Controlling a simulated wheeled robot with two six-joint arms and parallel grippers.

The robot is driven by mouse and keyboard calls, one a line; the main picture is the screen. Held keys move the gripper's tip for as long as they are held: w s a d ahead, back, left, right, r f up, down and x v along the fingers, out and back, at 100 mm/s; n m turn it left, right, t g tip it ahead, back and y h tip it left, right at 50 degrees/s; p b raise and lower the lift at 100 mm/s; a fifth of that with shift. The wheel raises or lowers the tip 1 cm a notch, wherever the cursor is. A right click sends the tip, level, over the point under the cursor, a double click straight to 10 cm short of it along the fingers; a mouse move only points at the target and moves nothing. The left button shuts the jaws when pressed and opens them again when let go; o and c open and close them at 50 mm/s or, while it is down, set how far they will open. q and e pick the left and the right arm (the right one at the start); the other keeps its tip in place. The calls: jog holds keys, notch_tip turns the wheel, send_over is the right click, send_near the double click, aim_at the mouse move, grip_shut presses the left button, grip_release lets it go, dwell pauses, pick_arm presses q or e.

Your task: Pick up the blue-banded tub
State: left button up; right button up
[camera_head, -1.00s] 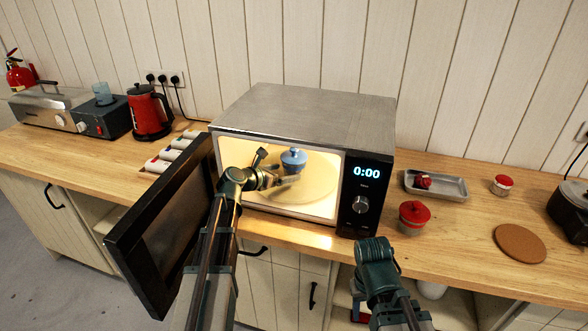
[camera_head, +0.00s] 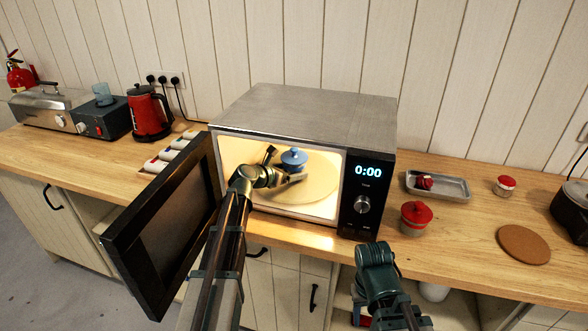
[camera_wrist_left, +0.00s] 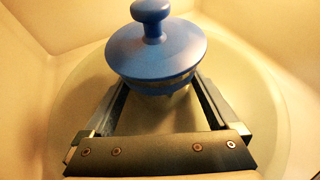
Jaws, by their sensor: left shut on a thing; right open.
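The blue-banded tub (camera_head: 294,160) stands inside the open, lit microwave (camera_head: 310,104). Its blue lid with a round knob fills the top of the left wrist view (camera_wrist_left: 155,48); most of its body is hidden under the lid. My left gripper (camera_head: 283,168) reaches in through the microwave opening. In the left wrist view its two fingers (camera_wrist_left: 160,100) lie on either side of the tub, below the lid, shut on it. The tub looks upright on the turntable. My right gripper (camera_head: 374,262) is low in front of the counter, right of the microwave, open and empty; its fingertips are hard to make out.
The microwave door (camera_head: 160,235) hangs open left of my left arm. A red-lidded jar (camera_head: 416,218), a metal tray (camera_head: 452,188), a smaller red-lidded jar (camera_head: 504,186) and a cork mat (camera_head: 522,244) stand on the right. A red kettle (camera_head: 149,112) is at the left.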

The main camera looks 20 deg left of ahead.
aim_at(286, 163)
pick_arm(q)
jog(key=shift+r, duration=0.1)
notch_tip(286, 163, up, 3)
jog(key=p, duration=0.3)
jog(key=shift+r, duration=0.15)
jog(key=shift+s+r+p, duration=0.1)
jog(key=shift+s+p, duration=0.1)
jog(key=shift+p, duration=0.15)
jog(key=s, duration=1.7)
jog(key=shift+s+a, duration=0.3)
